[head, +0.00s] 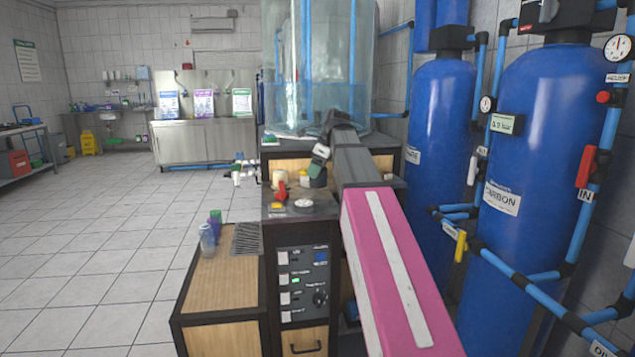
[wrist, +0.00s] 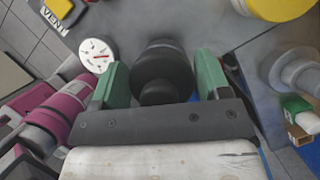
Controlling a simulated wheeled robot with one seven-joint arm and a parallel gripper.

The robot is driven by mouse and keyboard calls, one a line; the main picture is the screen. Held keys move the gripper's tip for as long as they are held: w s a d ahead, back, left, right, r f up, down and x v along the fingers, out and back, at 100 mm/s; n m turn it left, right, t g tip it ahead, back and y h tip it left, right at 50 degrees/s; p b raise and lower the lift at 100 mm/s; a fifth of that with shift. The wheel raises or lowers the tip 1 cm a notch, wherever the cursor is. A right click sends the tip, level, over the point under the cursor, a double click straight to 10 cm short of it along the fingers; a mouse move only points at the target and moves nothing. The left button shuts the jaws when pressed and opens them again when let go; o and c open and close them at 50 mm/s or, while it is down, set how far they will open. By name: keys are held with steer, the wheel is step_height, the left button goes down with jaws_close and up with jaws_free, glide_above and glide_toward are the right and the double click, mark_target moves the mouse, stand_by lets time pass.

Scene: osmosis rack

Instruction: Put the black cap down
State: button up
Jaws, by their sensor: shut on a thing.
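The black cap (wrist: 158,66) is round and stepped, and sits between the two green fingers of my gripper (wrist: 156,84) in the wrist view. Both fingers press against its sides. In the head view my gripper (head: 317,170) is over the dark top of the control console (head: 328,207), right of a red knob.
A round gauge (wrist: 97,54) with a red needle lies close left of the fingers. A yellow round part (wrist: 284,6) is at the top right. A wooden-topped side shelf (head: 215,281) holds purple and clear cups. Blue tanks (head: 440,125) stand right.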

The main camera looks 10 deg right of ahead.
steer(key=shift+w+d+f, duration=0.1)
steer(key=shift+w+d, duration=0.05)
steer(key=shift+f, duration=2.05)
steer(key=shift+f, duration=0.1)
steer(key=o, duration=0.9)
steer(key=v, duration=1.2)
